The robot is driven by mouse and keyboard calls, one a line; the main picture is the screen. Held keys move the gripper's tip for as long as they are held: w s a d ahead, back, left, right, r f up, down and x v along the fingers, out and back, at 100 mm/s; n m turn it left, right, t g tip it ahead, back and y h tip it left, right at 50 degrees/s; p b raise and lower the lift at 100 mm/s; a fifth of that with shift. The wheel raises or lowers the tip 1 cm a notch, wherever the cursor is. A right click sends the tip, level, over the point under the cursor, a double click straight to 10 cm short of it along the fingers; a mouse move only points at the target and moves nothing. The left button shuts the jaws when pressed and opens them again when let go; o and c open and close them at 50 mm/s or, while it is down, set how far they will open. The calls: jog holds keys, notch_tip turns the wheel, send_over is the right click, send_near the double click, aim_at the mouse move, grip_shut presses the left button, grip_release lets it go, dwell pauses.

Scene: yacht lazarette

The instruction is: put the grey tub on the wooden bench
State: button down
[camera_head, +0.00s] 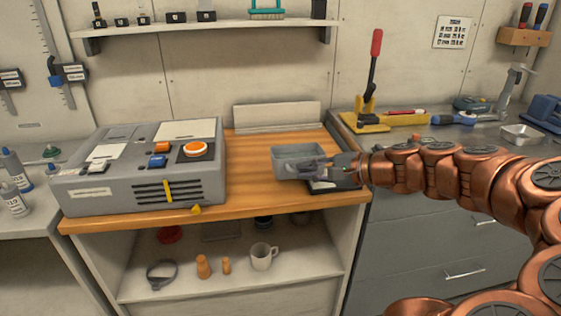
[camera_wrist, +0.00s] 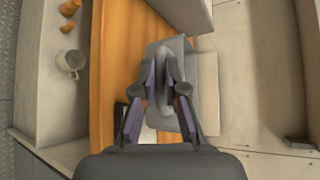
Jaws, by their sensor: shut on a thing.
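The grey tub (camera_head: 297,153) is a small open box at the right part of the wooden bench (camera_head: 247,160). My gripper (camera_head: 312,168) reaches in from the right and is shut on the tub's near side. In the wrist view the fingers (camera_wrist: 168,88) close on the tub (camera_wrist: 187,45), with the orange-brown bench top (camera_wrist: 112,60) beneath and to the left. The tub looks upright. I cannot tell whether its base touches the bench or is slightly above it.
A large grey control box (camera_head: 145,170) fills the bench's left part. A dark flat item (camera_head: 322,187) lies under my gripper near the front edge. A white mug (camera_head: 263,256) stands on the lower shelf. A grey counter (camera_head: 440,140) with tools adjoins at right.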

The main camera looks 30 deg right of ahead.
aim_at(274, 153)
jog(key=w, duration=0.7)
jog(key=w+f, duration=0.1)
jog(key=w, duration=0.3)
jog(key=shift+w+d+p, duration=0.3)
jog(key=shift+w+p, duration=0.05)
jog(key=shift+p, duration=0.05)
jog(key=shift+w+f, duration=0.25)
jog(key=shift+f, duration=1.6)
jog(key=c, duration=1.2)
grip_release()
jog(key=shift+s+d, duration=0.1)
jog(key=v, duration=1.2)
